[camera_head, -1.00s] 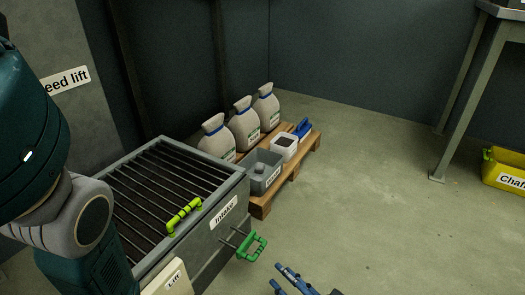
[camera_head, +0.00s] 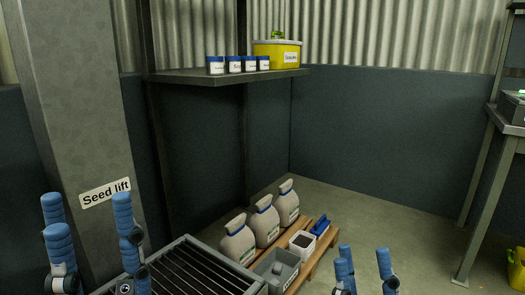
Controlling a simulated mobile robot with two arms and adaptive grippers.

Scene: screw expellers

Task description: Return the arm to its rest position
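My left gripper (camera_head: 88,215) shows at the lower left, with its blue fingers pointing up, spread apart and nothing between them. It stands in front of the seed lift column (camera_head: 75,130) and left of the grated intake hopper (camera_head: 185,272). My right gripper (camera_head: 364,262) shows at the bottom right of centre. Its blue fingers also point up, apart and empty, over the floor right of the pallet. The rest of both arms is out of the picture.
Several sacks (camera_head: 264,222), a grey bin (camera_head: 277,270) and a white tub (camera_head: 302,242) stand on a wooden pallet (camera_head: 325,248). A wall shelf (camera_head: 220,76) holds jars and a yellow box (camera_head: 277,54). A bench (camera_head: 505,122) stands at right. Floor between pallet and bench is clear.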

